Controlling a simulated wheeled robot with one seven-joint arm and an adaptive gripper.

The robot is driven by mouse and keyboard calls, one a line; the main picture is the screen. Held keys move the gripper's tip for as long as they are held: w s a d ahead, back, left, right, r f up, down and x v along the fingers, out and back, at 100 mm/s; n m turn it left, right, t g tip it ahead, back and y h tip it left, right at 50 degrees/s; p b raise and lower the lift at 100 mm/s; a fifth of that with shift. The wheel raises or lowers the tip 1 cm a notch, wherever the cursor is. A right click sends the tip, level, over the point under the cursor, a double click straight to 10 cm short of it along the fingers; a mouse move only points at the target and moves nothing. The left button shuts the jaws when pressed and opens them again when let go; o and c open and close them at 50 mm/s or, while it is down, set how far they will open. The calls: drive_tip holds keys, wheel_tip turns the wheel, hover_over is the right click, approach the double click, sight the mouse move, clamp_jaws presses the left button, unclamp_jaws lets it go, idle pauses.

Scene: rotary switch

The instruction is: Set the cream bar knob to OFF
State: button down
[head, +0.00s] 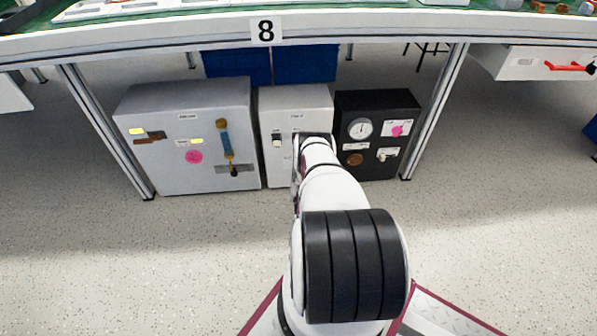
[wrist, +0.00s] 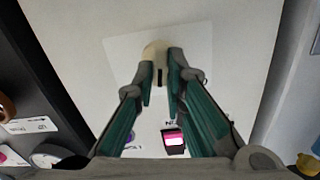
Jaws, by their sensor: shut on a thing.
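The cream bar knob (wrist: 153,49) sits on a pale square plate (wrist: 118,47) on the front of a light box. My gripper (wrist: 161,72) is shut on the knob in the wrist view, one green-and-grey finger on each side. The fingers cover much of the knob, and I cannot read its setting or an OFF mark. In the head view my arm reaches to the middle white box (head: 297,102) and hides the knob.
A black-and-pink rocker (wrist: 173,140) is close below the fingers in the wrist view. A grey cabinet (head: 165,110) stands left of the white box and a black box (head: 378,105) right, under a workbench (head: 180,32). The speckled floor in front is clear.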

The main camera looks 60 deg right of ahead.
drive_tip(key=n, duration=1)
drive_tip(key=shift+w+a+f+n+b, duration=0.1)
drive_tip(key=shift+a+f+n+b, duration=0.05)
drive_tip(key=shift+n+b, duration=0.15)
idle(0.4)
drive_tip(key=c, duration=1.6)
unclamp_jaws()
drive_tip(key=shift+c, duration=0.2)
drive_tip(key=shift+a, duration=0.1)
drive_tip(key=v, duration=1.1)
drive_tip(key=shift+s+a, duration=0.3)
